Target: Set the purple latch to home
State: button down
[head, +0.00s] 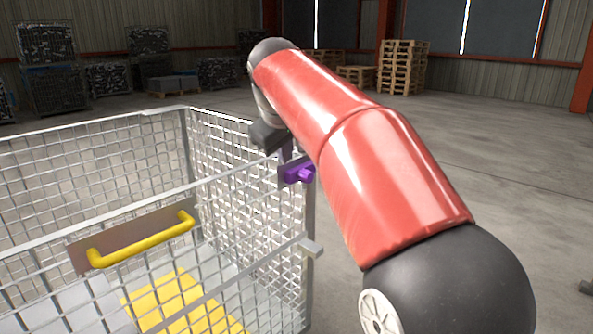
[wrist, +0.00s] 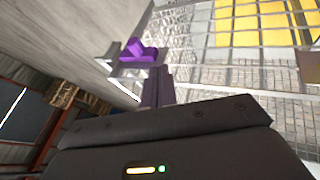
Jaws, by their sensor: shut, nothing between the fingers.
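The purple latch (head: 299,174) sits at the top of the wire cage's right corner post in the head view. In the wrist view the latch (wrist: 140,53) is left of centre, on a pale metal corner of the cage. My gripper (head: 286,153) is just above and beside the latch in the head view, partly behind my red arm. In the wrist view my gripper's fingers (wrist: 158,84) are together and empty, pointing towards the latch. They look close to it; I cannot tell whether they touch.
The wire cage (head: 189,206) fills the left, with a yellow handle (head: 142,240) on its front side and a yellow panel (head: 180,300) inside. A metal tab (head: 311,247) sticks out lower on the corner post. Wooden pallets (head: 403,67) stand far back.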

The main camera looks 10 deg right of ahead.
aim_at(299, 173)
dwell(0.3)
jog(key=x, duration=0.3)
jog(key=d+x, duration=0.1)
jog(key=x, duration=0.7)
jog(key=shift+w+d+r, duration=0.3)
jog(key=shift+w+d, duration=0.1)
jog(key=shift+w, duration=0.05)
jog(key=shift+w+d+f, duration=0.15)
jog(key=shift+w+d, duration=0.3)
jog(key=shift+d, duration=0.2)
